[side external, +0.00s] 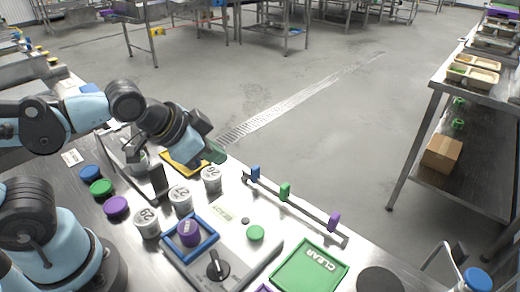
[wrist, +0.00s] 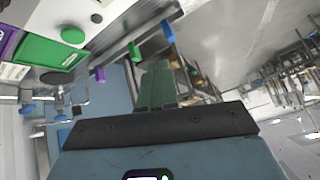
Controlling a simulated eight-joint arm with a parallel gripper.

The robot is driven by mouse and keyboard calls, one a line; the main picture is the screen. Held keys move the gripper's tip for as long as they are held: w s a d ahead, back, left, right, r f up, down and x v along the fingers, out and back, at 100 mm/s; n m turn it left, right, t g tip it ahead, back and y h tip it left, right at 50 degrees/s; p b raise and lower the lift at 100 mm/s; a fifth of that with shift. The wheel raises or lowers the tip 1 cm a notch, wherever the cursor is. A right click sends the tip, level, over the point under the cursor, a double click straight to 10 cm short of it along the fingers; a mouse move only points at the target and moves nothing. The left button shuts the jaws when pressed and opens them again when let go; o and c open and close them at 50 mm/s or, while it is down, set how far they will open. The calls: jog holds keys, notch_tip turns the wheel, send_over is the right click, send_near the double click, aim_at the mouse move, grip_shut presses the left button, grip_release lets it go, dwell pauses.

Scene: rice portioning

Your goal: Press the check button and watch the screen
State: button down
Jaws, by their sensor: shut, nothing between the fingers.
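My gripper (side external: 215,153) is shut and empty, held above the table's back edge near the yellow-framed tray. Its green fingers also show in the wrist view (wrist: 158,85). A grey device (side external: 205,278) sits in front of it, apart from the fingers. A round green button (side external: 255,233) is on its right side; it also shows in the wrist view (wrist: 73,35). A small dark button (side external: 245,220) lies beside it. A pale panel (side external: 222,213) is at the device's back; its writing is too small to read. I cannot tell which part is the check button or screen.
A blue square frame (side external: 172,247) holds a purple weight (side external: 189,234). A black knob (side external: 217,265) is in front. Several white cups (side external: 181,199) stand left. A rail with blue, green and purple tabs (side external: 284,192) runs behind. A green CLEAR tray (side external: 334,283) lies right.

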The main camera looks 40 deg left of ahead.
aim_at(251, 234)
jog(key=s+d+m+h, duration=0.2)
jog(key=d+m, duration=0.7)
jog(key=d, duration=0.2)
jog(key=shift+d+r+t+h, duration=0.15)
jog(key=shift+r+t+h, duration=0.15)
jog(key=shift+r+h, duration=0.1)
jog(key=shift+f, duration=0.1)
jog(key=shift+f, duration=4.3)
jog(key=shift+f, duration=0.45)
jog(key=shift+r, duration=0.1)
jog(key=shift+r, duration=0.35)
jog(key=shift+r, duration=0.1)
